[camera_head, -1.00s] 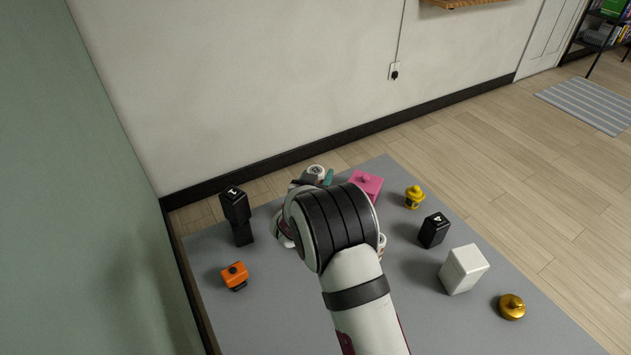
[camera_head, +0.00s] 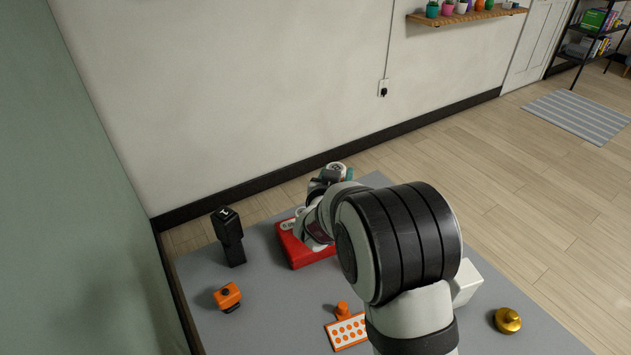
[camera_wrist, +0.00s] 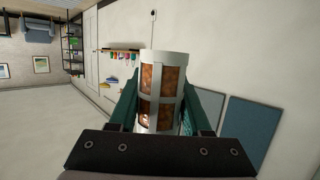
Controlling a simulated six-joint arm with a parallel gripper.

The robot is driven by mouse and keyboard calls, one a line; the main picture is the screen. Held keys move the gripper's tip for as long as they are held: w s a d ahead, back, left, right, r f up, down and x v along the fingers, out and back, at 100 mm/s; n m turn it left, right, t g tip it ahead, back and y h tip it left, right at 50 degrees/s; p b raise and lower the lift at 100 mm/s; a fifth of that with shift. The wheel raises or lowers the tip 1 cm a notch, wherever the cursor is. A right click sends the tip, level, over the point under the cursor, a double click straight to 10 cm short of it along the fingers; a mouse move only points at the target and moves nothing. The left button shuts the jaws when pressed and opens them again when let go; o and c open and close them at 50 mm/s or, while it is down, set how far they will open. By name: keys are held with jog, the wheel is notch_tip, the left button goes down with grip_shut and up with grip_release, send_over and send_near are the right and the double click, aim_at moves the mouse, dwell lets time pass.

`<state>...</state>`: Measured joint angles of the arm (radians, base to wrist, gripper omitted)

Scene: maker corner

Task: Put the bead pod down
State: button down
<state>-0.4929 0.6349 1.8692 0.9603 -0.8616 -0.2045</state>
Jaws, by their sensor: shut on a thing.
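The bead pod is a white cylinder with framed windows showing amber-brown beads. In the wrist view the bead pod (camera_wrist: 161,75) stands between the teal fingers of my gripper (camera_wrist: 158,105), which is shut on it. In the head view my gripper (camera_head: 333,178) is near the far edge of the grey table (camera_head: 262,320), and the pod's round grey-white end (camera_head: 337,167) shows beside a teal finger. My arm hides most of the pod there. I cannot tell its height above the table.
A red box (camera_head: 300,254) lies close by the gripper. A black block stack (camera_head: 229,238) and an orange block (camera_head: 227,297) stand left. An orange-dotted white plate (camera_head: 348,332) lies in front; a white box (camera_head: 466,282) and gold lidded piece (camera_head: 507,320) are right. My arm hides the table's right middle.

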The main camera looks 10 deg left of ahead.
jog(key=s+d+r, duration=0.4)
jog(key=d, duration=0.1)
jog(key=a+f, duration=0.2)
jog(key=a, duration=0.1)
jog(key=a+f, duration=0.2)
jog(key=a, duration=0.2)
jog(key=a+f, duration=0.2)
jog(key=a, duration=0.2)
jog(key=shift+w+f, duration=0.2)
jog(key=shift+f, duration=0.15)
jog(key=f, duration=0.4)
jog(key=shift+a, duration=0.2)
jog(key=shift+f, duration=0.15)
jog(key=shift+f, duration=0.5)
jog(key=shift+c, duration=1.8)
grip_release()
